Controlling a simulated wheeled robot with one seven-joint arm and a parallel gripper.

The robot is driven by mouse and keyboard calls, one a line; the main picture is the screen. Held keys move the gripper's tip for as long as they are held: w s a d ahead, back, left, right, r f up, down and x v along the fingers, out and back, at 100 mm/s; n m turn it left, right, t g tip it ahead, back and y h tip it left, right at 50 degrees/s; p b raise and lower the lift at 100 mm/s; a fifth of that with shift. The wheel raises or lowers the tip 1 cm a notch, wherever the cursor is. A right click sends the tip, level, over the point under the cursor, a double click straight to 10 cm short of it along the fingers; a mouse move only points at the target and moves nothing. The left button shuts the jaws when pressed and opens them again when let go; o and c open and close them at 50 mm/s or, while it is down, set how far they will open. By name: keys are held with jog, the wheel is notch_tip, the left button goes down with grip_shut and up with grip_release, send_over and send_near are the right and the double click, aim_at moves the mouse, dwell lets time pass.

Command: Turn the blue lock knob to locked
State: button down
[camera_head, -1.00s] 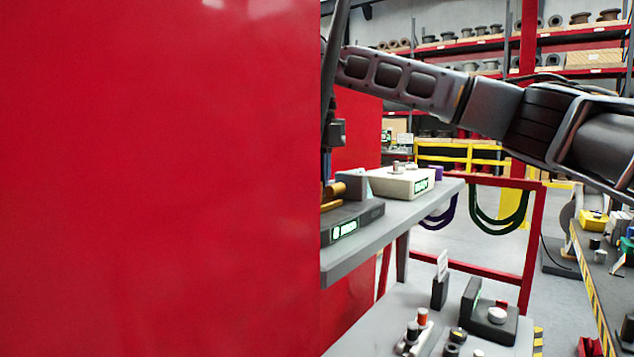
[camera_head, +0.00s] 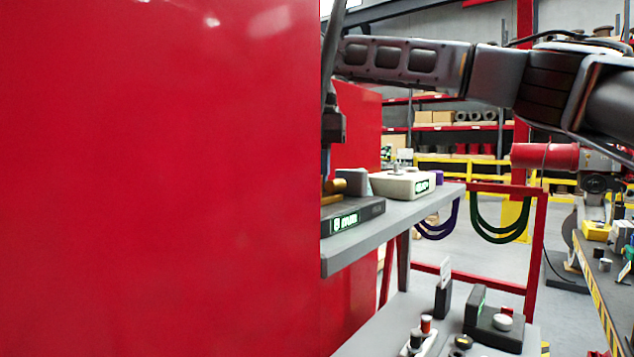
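A dark valve unit (camera_head: 362,218) with a lit green display (camera_head: 346,222) and a brass-coloured part (camera_head: 334,187) sits on the grey shelf, its left side cut off by the red panel. The display text is too small to read surely. My gripper (camera_head: 326,165) hangs down over this unit at the panel's edge, mostly hidden. A narrow bluish strip shows just under its dark body; I cannot tell whether it is a finger or the blue knob. The knob is not clearly in view, and neither are the fingertips.
A large red panel (camera_head: 160,180) fills the left half close by. A white box (camera_head: 402,184) stands on the grey shelf (camera_head: 395,226), right of the valve unit. A lower bench carries a dark block with a white button (camera_head: 502,322). Purple and green cables hang behind.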

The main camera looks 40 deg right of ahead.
jog(key=shift+r+m+b, duration=0.1)
jog(key=shift+m+b, duration=0.6)
jog(key=shift+m, duration=1.6)
jog(key=c, duration=1.4)
grip_release()
notch_tip(320, 180, up, 8)
jog(key=shift+f, duration=0.1)
